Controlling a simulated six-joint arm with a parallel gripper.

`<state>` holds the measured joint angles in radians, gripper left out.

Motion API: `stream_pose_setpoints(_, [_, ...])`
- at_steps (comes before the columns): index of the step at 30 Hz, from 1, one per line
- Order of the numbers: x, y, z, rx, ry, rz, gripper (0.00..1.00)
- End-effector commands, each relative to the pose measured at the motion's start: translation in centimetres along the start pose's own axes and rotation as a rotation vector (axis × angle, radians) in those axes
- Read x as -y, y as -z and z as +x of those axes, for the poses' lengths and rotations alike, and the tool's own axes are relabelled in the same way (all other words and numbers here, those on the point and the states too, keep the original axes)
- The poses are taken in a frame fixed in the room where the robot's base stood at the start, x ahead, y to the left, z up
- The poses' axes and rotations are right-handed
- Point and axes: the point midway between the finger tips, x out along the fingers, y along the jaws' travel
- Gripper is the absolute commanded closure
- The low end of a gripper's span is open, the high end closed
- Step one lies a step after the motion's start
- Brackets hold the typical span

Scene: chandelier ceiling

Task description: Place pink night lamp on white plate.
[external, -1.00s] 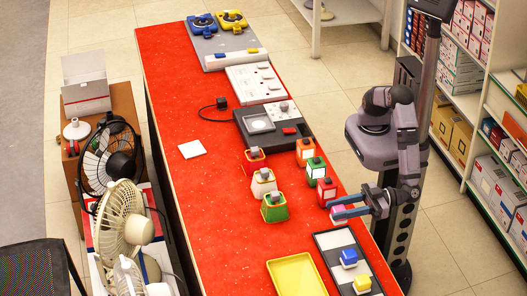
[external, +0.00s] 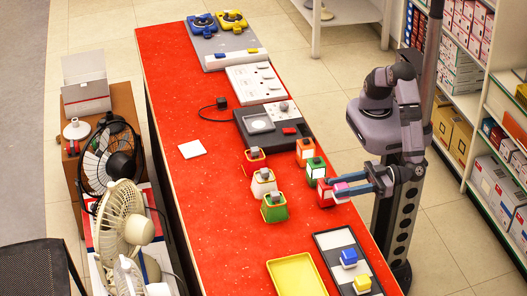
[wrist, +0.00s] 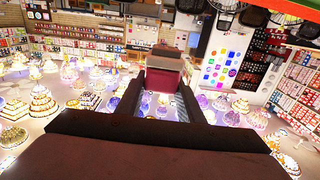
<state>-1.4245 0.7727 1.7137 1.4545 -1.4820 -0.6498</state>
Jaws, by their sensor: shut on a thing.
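The pink night lamp (external: 341,189) is between the fingers of my gripper (external: 343,190), which is shut on it. It shows in the external view in front of and beside the red lamp (external: 325,191), partly covered by the blue-grey fingers; I cannot tell if it touches the red lamp. In the wrist view a reddish-pink block (wrist: 163,68) shows beyond my fingers (wrist: 160,100). The white plate (external: 192,149) is a flat, bare square on the red table, up and left of my gripper.
Green (external: 316,168) and orange (external: 305,148) lamps stand along the table's right side. Several lamps with grey tops, such as the white one (external: 263,182), stand between my gripper and the plate's side. A yellow tray (external: 297,274) lies in front. The red table (external: 215,205) is clear around the plate.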

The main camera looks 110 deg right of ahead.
Motion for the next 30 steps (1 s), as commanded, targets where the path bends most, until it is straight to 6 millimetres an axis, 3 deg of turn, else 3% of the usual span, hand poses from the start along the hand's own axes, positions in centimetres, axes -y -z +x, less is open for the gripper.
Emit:
stream_pose_setpoints(4, [0.0,0.9,0.0,0.000,0.000,0.000,0.92])
stream_pose_setpoints(14, [0.0,-0.1,0.0,0.000,0.000,0.000,0.92])
stream_pose_setpoints(30, [0.0,-7.2,0.0,0.000,0.000,0.000,0.92])
